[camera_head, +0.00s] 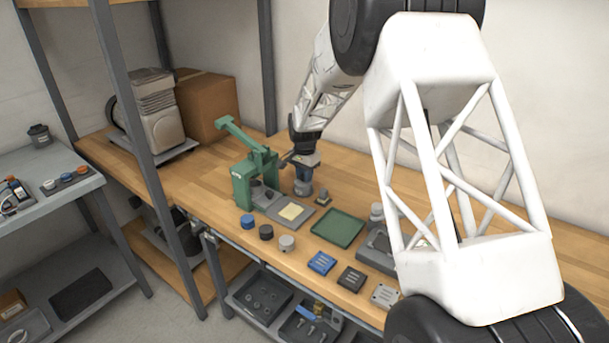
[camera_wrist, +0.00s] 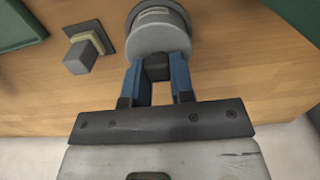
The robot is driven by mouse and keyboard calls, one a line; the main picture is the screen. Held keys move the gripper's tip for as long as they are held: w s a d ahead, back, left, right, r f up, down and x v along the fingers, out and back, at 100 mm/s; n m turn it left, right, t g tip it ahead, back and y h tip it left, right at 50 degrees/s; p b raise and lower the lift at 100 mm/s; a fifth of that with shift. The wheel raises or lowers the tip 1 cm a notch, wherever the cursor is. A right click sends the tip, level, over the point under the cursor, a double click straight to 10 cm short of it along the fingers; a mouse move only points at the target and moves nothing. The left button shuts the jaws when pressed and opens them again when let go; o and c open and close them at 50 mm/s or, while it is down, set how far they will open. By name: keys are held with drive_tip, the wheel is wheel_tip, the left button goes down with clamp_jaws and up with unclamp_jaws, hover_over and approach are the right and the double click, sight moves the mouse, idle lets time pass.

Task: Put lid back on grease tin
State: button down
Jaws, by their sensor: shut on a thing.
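My gripper (camera_wrist: 156,82) is shut on the dark knob (camera_wrist: 157,67) of a round grey lid (camera_wrist: 158,38), with one blue finger on each side. In the head view my gripper (camera_head: 304,162) is over the bench, pointing down at the grey grease tin (camera_head: 303,187), just right of the green press. The lid is directly over or against the tin. A darker round edge of the tin (camera_wrist: 183,14) shows beyond the lid in the wrist view. I cannot tell whether lid and tin touch or are seated.
A small block on a square base (camera_head: 322,198) stands close by; it also shows in the wrist view (camera_wrist: 80,55). The green press (camera_head: 242,185) is left, a green tray (camera_head: 337,228) in front. Several round pots and slotted blocks line the bench's front edge.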

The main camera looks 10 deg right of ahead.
idle(0.4)
drive_tip(key=c, duration=0.9)
unclamp_jaws()
drive_tip(key=shift+o, duration=0.5)
drive_tip(key=o, duration=0.4)
drive_tip(key=shift+r, duration=0.15)
drive_tip(key=shift+r, duration=3.35)
clamp_jaws()
